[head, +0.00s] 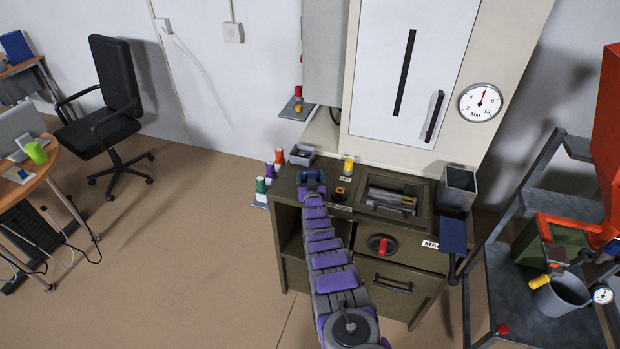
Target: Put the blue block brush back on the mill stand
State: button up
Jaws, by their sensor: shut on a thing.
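The mill stand (405,252) is an olive-brown cabinet with a drawer, standing against the tall pale machine in the head view. My purple and grey arm reaches up to the left part of its top. My gripper (312,186) is at the far end of the arm, over the back left of the stand's top. It is shut on a small blue thing (312,176), which looks like the blue block brush. The fingers and most of the brush are small and partly hidden by my arm. I cannot tell whether the brush touches the top.
A grey open box (459,187) and a dark blue panel (453,235) are at the stand's right. A yellow-topped item (348,167) and a small tray (302,155) are near the gripper. Coloured spools (270,171) stand left. A cart (540,300) stands right; floor is free left.

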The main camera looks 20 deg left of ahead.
jog(key=o, duration=1.2)
jog(key=shift+p+v, duration=0.4)
jog(key=shift+v, duration=0.4)
jog(key=shift+s+d, duration=0.25)
jog(key=shift+s, duration=0.25)
jog(key=shift+p+v, duration=0.85)
jog(key=shift+v, duration=3.8)
jog(key=shift+r, duration=0.1)
